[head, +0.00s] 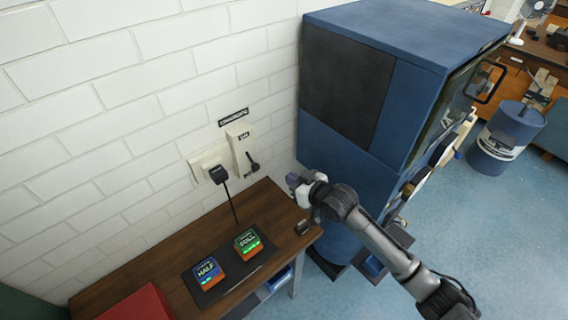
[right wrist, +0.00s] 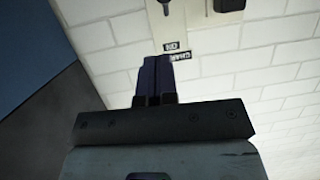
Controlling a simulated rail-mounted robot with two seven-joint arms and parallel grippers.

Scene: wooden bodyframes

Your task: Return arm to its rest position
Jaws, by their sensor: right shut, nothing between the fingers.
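My right arm reaches in from the lower right in the head view. Its gripper (head: 294,182) is over the right end of the wooden table, in front of the blue cabinet. In the right wrist view the two fingers of the right gripper (right wrist: 155,62) are together with nothing between them. They point toward the white brick wall and the switch plate. My left gripper is not in view.
A wooden table (head: 165,262) carries a dark pad with two chargers, HALF (head: 207,272) and FULL (head: 248,243), and a red box (head: 140,304). A wall switch (head: 241,148) and plug (head: 217,174) are behind. A blue cabinet (head: 345,150) stands close to the arm. A blue barrel (head: 508,135) stands right.

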